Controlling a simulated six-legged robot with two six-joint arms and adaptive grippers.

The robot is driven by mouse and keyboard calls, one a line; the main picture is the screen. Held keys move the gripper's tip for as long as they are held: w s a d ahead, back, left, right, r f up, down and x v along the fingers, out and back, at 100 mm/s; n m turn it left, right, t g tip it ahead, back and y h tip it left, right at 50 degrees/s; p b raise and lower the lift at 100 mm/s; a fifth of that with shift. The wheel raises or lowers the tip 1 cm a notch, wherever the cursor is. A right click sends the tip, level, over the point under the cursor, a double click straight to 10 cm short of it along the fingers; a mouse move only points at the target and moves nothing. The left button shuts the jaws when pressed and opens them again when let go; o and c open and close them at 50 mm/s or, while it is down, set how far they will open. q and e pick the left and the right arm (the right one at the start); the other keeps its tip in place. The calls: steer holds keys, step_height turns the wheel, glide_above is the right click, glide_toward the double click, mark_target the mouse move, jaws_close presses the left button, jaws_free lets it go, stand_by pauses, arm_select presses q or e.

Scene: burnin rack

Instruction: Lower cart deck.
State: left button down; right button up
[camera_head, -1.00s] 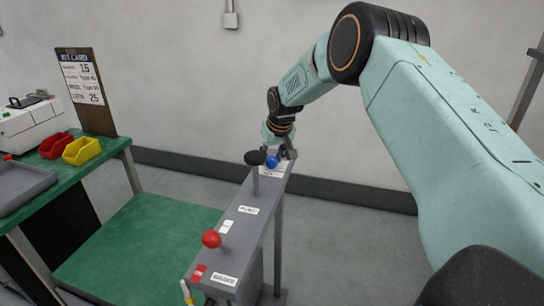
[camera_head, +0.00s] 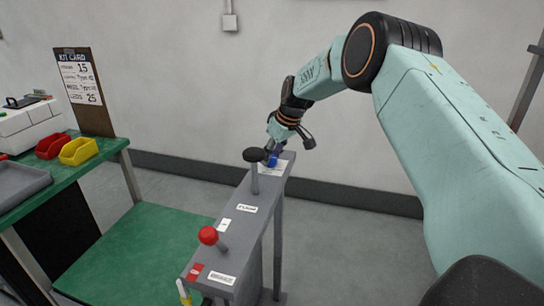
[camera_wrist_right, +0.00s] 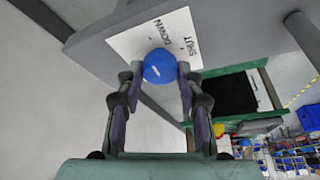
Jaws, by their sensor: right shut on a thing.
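The blue knob (camera_wrist_right: 159,66) sits on the far end of the grey control panel (camera_head: 228,225), by a white label that reads "SHUT DOWN" in the right wrist view. My right gripper (camera_wrist_right: 152,82) is shut on the blue knob, one finger on each side. In the head view my right gripper (camera_head: 274,152) hides most of the knob. A black-topped lever (camera_head: 254,156) and a red-topped lever (camera_head: 208,236) stand nearer on the panel. The green cart deck (camera_head: 135,250) lies low to the left of the panel. My left gripper is not in view.
A green table (camera_head: 78,170) at the left bears a red bin (camera_head: 52,146), a yellow bin (camera_head: 78,152), a grey tray (camera_head: 20,186) and a kit card board (camera_head: 84,92). A wall stands behind the panel. The floor right of the panel is clear.

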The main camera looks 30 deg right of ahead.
steer(key=o, duration=1.2)
steer(key=shift+c, duration=0.2)
steer(key=shift+r, duration=0.1)
steer(key=v, duration=1.2)
